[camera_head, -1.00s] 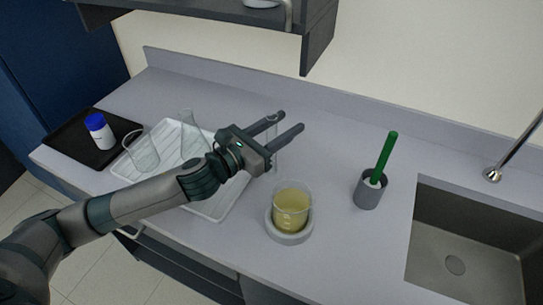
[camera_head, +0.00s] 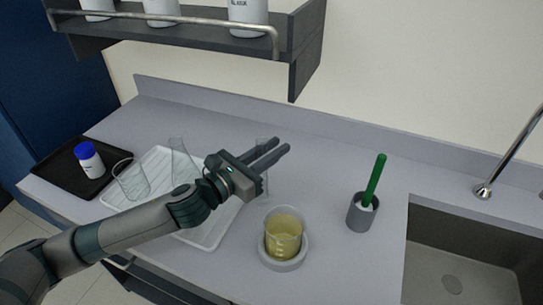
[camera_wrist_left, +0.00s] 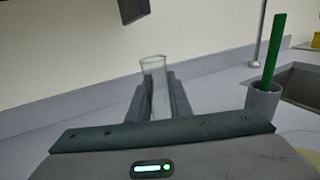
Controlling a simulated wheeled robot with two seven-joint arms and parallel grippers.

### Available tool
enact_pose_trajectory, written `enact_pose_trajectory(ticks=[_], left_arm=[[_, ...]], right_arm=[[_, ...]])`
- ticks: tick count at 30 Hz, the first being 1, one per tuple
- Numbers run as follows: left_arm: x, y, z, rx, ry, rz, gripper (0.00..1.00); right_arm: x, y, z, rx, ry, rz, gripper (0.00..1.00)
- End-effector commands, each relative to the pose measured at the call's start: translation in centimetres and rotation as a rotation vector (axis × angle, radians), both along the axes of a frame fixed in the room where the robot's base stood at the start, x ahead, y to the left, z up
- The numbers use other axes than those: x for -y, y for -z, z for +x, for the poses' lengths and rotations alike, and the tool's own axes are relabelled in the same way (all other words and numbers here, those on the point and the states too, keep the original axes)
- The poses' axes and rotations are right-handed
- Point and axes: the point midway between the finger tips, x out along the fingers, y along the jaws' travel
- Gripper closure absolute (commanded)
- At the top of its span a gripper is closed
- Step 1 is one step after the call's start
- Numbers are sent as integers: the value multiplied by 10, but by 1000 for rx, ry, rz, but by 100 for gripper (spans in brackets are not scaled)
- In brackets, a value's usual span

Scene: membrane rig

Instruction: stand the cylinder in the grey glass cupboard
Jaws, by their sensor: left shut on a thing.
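The cylinder (camera_head: 264,187) is a narrow clear glass tube. In the head view its lower part shows below my left gripper (camera_head: 281,146), with its foot close over or on the counter; I cannot tell which. My left gripper is shut on it. In the left wrist view the cylinder (camera_wrist_left: 154,68) rises upright between the two fingers (camera_wrist_left: 160,85), its open rim above the fingertips. My right gripper is not in view. No grey glass cupboard can be made out in these frames.
A beaker of yellow liquid (camera_head: 284,238) stands on a round base just in front. A grey pot (camera_head: 361,214) with a green-handled brush is right, then the sink (camera_head: 450,270). A white tray (camera_head: 213,233) with glassware and a black tray (camera_head: 62,178) lie left. A shelf (camera_head: 180,38) hangs above.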

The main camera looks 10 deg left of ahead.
Motion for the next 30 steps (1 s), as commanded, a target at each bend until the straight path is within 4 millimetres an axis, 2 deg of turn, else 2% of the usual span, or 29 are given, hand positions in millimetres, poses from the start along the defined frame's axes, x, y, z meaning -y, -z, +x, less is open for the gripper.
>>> enact_pose_trajectory(ticks=[19, 24, 30], left_arm=[[0, -82, 0, 6, 1, 1, 100], [0, -92, 0, 3, 0, 1, 100], [0, -94, 0, 1, 0, 1, 100]], right_arm=[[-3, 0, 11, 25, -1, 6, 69], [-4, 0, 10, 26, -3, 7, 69], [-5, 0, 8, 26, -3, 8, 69]])
